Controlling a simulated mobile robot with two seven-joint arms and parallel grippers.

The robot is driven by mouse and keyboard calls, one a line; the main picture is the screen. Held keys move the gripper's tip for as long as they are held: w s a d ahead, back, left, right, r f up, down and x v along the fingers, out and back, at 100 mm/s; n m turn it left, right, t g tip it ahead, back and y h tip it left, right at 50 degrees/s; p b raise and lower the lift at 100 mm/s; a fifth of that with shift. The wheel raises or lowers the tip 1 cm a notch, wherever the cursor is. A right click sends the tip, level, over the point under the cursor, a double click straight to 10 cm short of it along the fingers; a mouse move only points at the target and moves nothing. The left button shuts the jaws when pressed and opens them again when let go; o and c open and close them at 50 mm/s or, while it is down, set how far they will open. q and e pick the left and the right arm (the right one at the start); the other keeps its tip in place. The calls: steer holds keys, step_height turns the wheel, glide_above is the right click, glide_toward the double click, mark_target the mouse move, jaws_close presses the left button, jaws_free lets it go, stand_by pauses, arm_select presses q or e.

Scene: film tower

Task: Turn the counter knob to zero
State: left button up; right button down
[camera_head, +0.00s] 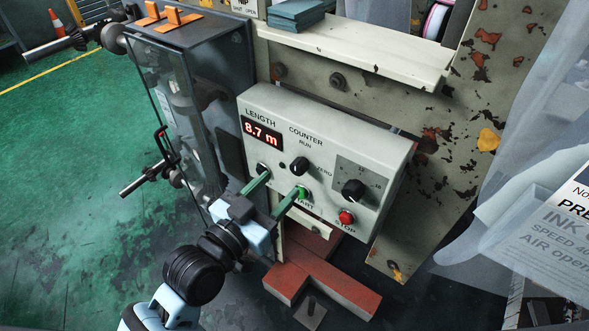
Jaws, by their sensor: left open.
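The counter knob (299,165) is a small black knob on the pale control panel (352,135), below the words COUNTER and RUN. A partly readable label, seemingly ZERO, is at its right. Its exact pointer direction is too small to tell. The red LENGTH display (262,133) reads 8.7 m. My left gripper (281,181) is open, with its green fingers spread in front of the panel. It appears below and left of the counter knob. One fingertip overlaps the green start button (303,192); I cannot tell whether it touches. My right gripper is out of view.
A larger black dial (353,191) and a red stop button (346,217) are on the panel's right. A dark cabinet with a clear cover (170,100) stands at left. Translucent sheeting hangs at right. A red step-like block (322,288) is below the panel.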

mark_target(296, 170)
arm_select(q)
steer(key=x, duration=0.5)
steer(key=shift+d, duration=0.1)
steer(key=shift+w+d, duration=0.4)
steer(key=shift+w, duration=0.1)
steer(key=shift+c, duration=0.2)
